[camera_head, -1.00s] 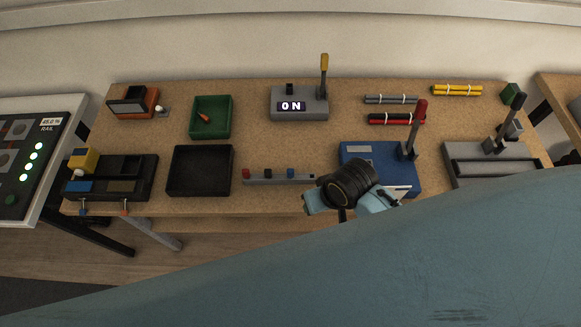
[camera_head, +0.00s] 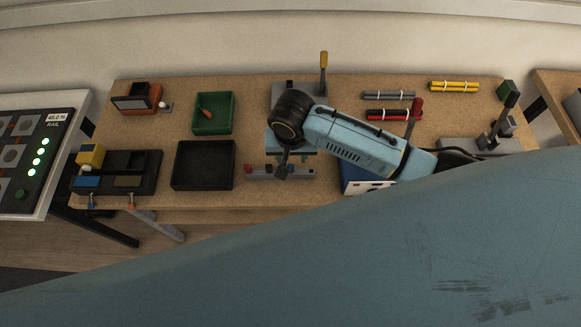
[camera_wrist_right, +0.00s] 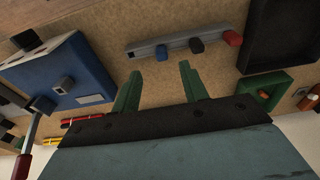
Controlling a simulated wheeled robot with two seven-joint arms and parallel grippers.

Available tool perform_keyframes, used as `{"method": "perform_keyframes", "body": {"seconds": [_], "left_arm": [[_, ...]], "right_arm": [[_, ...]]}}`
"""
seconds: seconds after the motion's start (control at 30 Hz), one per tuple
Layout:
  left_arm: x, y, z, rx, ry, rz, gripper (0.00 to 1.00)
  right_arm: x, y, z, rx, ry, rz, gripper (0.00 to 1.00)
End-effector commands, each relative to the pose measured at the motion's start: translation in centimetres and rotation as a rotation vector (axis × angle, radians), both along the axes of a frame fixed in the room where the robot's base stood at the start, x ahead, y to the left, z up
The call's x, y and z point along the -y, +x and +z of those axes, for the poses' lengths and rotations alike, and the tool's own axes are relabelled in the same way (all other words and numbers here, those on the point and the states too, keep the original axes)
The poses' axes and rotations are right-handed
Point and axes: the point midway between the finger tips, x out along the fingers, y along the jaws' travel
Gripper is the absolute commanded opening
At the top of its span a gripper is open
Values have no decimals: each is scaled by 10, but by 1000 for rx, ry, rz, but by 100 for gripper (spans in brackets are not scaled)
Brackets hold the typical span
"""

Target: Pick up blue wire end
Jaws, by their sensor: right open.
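A grey strip (camera_head: 256,173) near the front middle of the bench carries red, black and blue ends. In the right wrist view, the blue end (camera_wrist_right: 162,52) is at the left of the three, beside the black end (camera_wrist_right: 196,45) and the red end (camera_wrist_right: 233,38). My right gripper (camera_head: 287,165) is over the strip in the head view and hides part of it, including most of the blue end. In the wrist view its two green fingers (camera_wrist_right: 159,72) are apart and empty, with the blue end beyond the gap, not touched. My left gripper is out of view.
A black tray (camera_head: 203,187) and a green tray (camera_head: 230,125) stand left of the strip. A blue box (camera_head: 352,175) with a red-handled lever (camera_head: 416,108) stands right, partly behind my arm. Red, grey and yellow bundles (camera_head: 455,86) lie at the back right.

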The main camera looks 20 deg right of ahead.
Motion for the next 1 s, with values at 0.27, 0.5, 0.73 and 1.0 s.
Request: {"method": "perform_keyframes", "body": {"seconds": [0.27, 0.5, 0.73, 1.0], "left_arm": [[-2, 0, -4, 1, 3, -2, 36], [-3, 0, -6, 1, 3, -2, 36], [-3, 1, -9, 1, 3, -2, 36], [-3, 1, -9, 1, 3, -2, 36]], "right_arm": [[0, 4, -27, 1, 1, 1, 44], [1, 11, -55, 0, -1, 0, 44], [1, 13, -76, 2, 2, 1, 44], [1, 13, -76, 3, 2, 1, 36]]}}
